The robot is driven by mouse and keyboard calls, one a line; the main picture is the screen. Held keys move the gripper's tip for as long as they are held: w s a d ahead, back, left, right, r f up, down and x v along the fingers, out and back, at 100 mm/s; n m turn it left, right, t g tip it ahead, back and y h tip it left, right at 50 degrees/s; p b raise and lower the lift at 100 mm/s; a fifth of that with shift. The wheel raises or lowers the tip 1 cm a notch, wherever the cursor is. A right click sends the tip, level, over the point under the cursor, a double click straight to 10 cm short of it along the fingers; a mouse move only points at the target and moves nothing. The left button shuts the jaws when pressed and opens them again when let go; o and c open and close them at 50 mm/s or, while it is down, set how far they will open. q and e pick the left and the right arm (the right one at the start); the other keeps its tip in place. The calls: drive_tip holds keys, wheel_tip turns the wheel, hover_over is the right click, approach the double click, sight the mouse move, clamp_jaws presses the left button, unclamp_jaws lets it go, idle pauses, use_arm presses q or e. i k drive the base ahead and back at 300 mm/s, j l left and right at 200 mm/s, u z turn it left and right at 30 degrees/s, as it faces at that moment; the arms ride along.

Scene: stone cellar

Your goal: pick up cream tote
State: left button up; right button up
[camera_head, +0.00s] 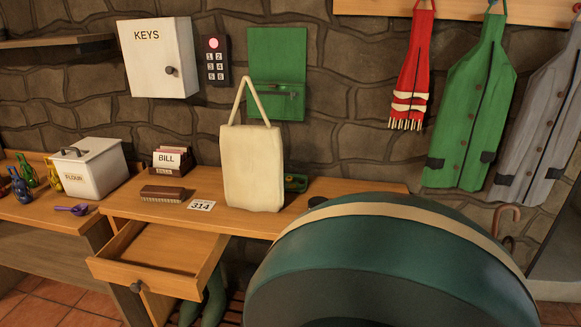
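The cream tote (252,168) stands upright on the wooden desk (225,222), near its middle. Its thin strap handle (245,95) rises to a peak above the bag. Nothing in view touches the tote from the front. Neither of my grippers is in view.
A large dark green rounded shape with a beige band (390,265) fills the lower right and hides part of the desk; I cannot tell what it is. An empty drawer (165,250) hangs open. A brush (162,194), card box (172,162) and number card (201,206) lie left of the tote.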

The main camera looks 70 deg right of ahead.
sight(252, 157)
drive_tip(key=z, duration=1.95)
drive_tip(key=i+j, duration=0.1)
drive_tip(key=j, duration=0.25)
